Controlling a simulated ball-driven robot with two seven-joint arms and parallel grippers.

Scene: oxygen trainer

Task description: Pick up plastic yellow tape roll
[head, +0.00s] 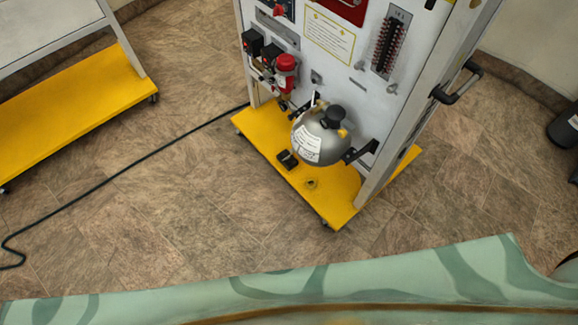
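A small yellow roll (311,183), which looks like the tape roll, lies on the yellow base (338,208) of the trainer stand in the head view. It sits near the base's front edge, below the silver tank (318,143) and to the right of a small black object (287,159). Its colour is close to that of the base, and it is too small to make out in detail. Neither of my grippers is in view.
The trainer's upright panel (345,60) rises behind the base, with a black handle (457,82) on its right side. A black cable (130,160) crosses the floor at left. Another yellow-based stand (75,105) is at upper left. The tiled floor before the trainer is clear.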

